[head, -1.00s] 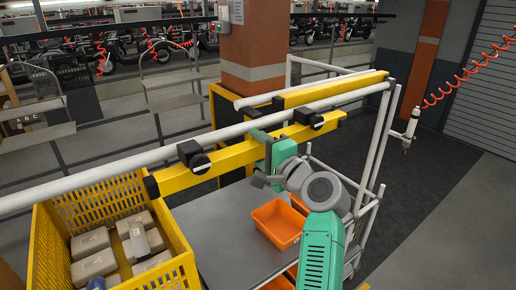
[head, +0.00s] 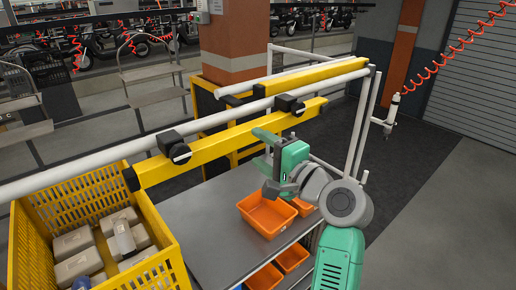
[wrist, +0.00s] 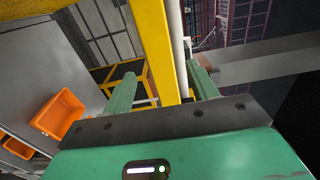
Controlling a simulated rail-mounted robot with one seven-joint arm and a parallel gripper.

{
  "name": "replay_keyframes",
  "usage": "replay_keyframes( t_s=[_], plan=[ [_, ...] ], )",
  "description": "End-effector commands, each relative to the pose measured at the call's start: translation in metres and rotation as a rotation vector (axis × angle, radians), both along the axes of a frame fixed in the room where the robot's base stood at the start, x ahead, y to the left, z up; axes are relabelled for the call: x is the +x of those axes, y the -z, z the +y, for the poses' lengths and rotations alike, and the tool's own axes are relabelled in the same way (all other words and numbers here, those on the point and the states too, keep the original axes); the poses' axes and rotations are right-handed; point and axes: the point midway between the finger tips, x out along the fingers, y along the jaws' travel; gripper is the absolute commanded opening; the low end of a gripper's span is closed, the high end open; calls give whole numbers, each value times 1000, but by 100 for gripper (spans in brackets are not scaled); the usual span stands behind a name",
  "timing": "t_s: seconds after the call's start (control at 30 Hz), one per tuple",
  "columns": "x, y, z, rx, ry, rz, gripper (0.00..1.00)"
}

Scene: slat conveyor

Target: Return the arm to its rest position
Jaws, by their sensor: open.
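My gripper (head: 265,160) is green with grey parts and is in the air over the grey table, just in front of the yellow beam. In the wrist view my gripper (wrist: 162,88) has its two green fingers wide apart, with nothing held between them. The yellow beam (head: 230,143) with black clamps crosses behind the fingers, and in the wrist view the beam (wrist: 156,45) passes through the space beyond them. I cannot tell how near the fingers are to it.
An orange bin (head: 267,214) sits on the grey table (head: 205,215) below my gripper. A yellow crate (head: 165,245) with several grey packages (head: 75,242) stands at the left. White rails (head: 110,144) run above. A tool (head: 392,108) hangs on a red coiled hose at the right, over clear floor.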

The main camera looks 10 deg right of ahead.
Motion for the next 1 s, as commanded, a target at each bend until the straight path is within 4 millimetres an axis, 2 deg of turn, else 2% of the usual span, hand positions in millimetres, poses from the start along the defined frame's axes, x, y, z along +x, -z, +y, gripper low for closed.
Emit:
replay_keyframes(
  t_s=[0.17,0.27,0.37,0.47,0.5,0.6,0.8,0.83,0.9,1.0],
  plan=[
    [-1,-2,4,-28,7,-13,58],
    [-15,-15,25,-230,74,-110,58],
    [-47,-43,56,-546,194,-280,58],
    [-96,-81,87,-852,344,-466,58],
    [-119,-96,97,-955,406,-533,58],
    [-174,-128,116,-1159,556,-667,58],
    [-283,-174,136,-1427,844,-843,58],
    [-276,-203,135,-1419,833,-835,58],
    [-274,-232,134,-1411,827,-831,58],
    [-274,-262,135,-1402,822,-831,58]
  ],
)
